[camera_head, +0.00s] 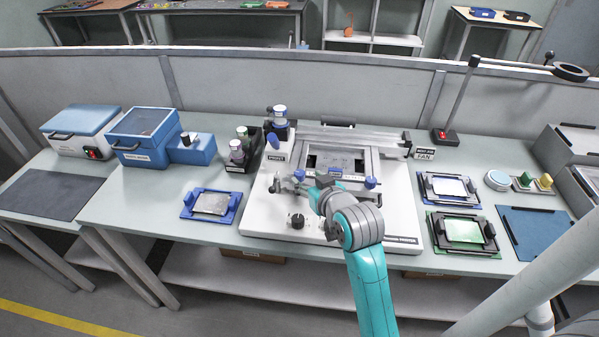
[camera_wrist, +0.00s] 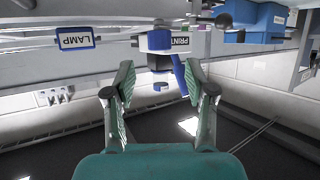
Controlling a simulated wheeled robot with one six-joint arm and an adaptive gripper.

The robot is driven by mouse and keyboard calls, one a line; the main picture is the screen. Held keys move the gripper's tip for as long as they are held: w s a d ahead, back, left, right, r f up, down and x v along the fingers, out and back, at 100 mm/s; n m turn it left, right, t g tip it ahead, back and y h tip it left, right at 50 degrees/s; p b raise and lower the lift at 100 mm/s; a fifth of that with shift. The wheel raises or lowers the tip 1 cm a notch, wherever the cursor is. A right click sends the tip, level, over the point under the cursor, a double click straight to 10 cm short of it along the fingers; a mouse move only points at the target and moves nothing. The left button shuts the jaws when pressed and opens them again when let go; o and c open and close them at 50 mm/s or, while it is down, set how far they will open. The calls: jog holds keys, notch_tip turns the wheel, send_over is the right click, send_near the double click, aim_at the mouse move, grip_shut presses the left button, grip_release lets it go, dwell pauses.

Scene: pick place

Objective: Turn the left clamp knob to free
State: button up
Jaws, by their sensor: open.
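The left clamp knob (camera_head: 299,174) is a small blue knob at the left front of the screen frame (camera_head: 312,160) on the white printing station (camera_head: 265,215). A second blue knob (camera_head: 370,182) sits at the right front of the frame. My gripper (camera_head: 322,181) is over the front of the frame, just right of the left knob, and partly hides that area. In the wrist view my gripper (camera_wrist: 160,72) has its fingers apart with nothing between them.
A blue squeegee (camera_head: 273,140) and a bottle stand (camera_head: 290,132) rise behind the left knob. A black bin of bottles (camera_head: 252,158) stands left of the station. A blue tray (camera_head: 190,205) lies further left. Trays (camera_head: 428,192) and a lamp arm (camera_head: 457,100) are at right.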

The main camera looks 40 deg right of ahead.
aim_at(300, 173)
jog(key=x, duration=0.7)
jog(key=shift+c, duration=0.2)
jog(key=shift+s, duration=0.1)
grip_shut()
